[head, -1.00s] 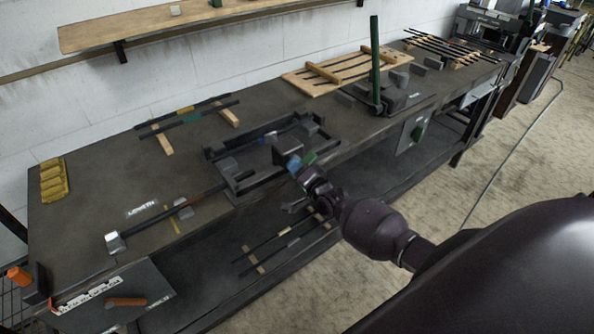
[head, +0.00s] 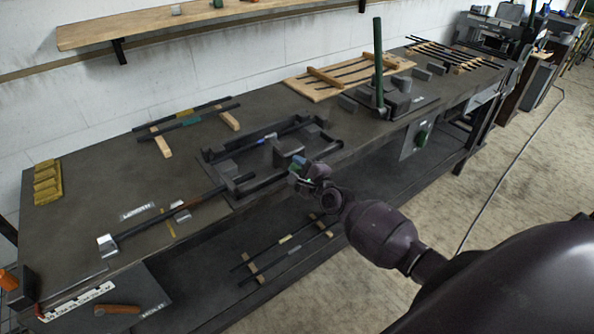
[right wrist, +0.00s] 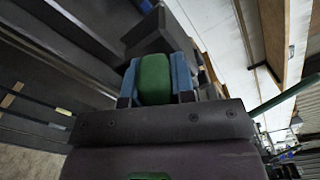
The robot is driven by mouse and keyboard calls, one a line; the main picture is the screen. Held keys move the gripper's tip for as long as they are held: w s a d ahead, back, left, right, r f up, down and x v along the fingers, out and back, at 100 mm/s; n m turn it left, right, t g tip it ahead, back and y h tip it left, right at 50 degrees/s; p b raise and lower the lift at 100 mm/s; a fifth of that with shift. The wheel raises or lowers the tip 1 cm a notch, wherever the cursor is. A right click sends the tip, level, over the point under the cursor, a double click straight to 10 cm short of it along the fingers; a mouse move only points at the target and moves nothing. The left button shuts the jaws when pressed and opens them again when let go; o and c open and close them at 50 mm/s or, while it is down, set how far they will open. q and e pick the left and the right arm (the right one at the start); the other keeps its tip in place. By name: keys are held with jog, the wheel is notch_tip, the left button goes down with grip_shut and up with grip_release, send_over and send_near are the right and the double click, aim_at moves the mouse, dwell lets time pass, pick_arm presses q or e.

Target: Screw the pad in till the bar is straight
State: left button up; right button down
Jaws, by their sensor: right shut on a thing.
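A dark rectangular frame (head: 208,158) lies near the front edge of the bench. A dark bar (head: 243,148) with a blue mark runs along its far side; I cannot tell from here whether it is straight. My right gripper (head: 300,168) is at the frame's front edge, arm coming from the right. In the right wrist view its two blue fingers (right wrist: 181,78) are shut on a green piece (right wrist: 154,80), likely the pad screw's handle. A dark block (right wrist: 158,38) stands just beyond it. The pad's contact with the bar is hidden. My left gripper is not in view.
Yellow blocks (head: 47,183) lie at the far left. A green upright post (head: 378,60) and grey blocks stand to the right. A rack with bars lies below.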

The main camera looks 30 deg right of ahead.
jog(key=m, duration=0.3)
jog(key=shift+d+r+m+b, duration=0.15)
jog(key=shift+r+m+b, duration=0.05)
jog(key=shift+m+b, duration=0.2)
jog(key=shift+d+r+m, duration=0.1)
jog(key=shift+d+m, duration=0.05)
jog(key=shift+m, duration=0.85)
jog(key=m, duration=0.2)
jog(key=shift+d+r+m, duration=0.15)
jog(key=shift+m, duration=0.15)
jog(key=m, duration=0.1)
jog(key=m+p, duration=0.1)
jog(key=shift+d+r+m, duration=0.1)
jog(key=shift+d+m, duration=0.2)
jog(key=shift+m, duration=0.1)
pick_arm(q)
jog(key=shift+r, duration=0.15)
pick_arm(e)
jog(key=shift+d+m, duration=0.1)
jog(key=shift+m, duration=0.6)
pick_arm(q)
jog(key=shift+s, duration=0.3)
pick_arm(e)
jog(key=c, duration=1)
grip_release()
jog(key=shift+w, duration=0.1)
jog(key=shift+o, duration=0.2)
